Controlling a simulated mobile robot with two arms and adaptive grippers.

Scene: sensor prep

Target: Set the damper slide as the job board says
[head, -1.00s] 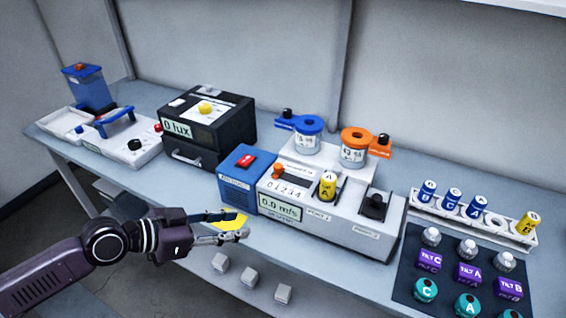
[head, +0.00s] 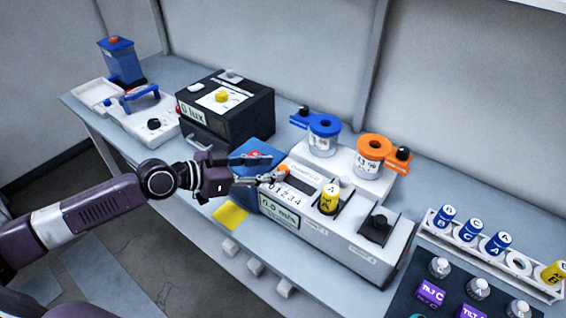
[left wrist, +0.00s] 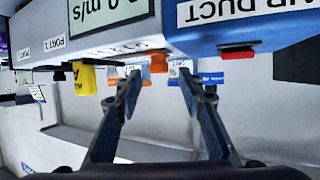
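The damper slide's orange knob (head: 282,171) sits near the left, 0 end of the 0–4 scale (head: 284,194) on the white air duct unit (head: 335,240). The unit's display (head: 279,211) reads 0.0 m/s. My left gripper (head: 270,168) is open, with its fingertips close to the knob. In the left wrist view, which shows the unit upside down, the orange knob (left wrist: 158,63) appears between the open fingers (left wrist: 160,82). I cannot tell whether they touch it. No readable job board shows. My right gripper is out of view.
A blue box (head: 243,160) adjoins the unit's left side, partly hidden by my gripper. A yellow card (head: 231,215) lies at the bench's front edge.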

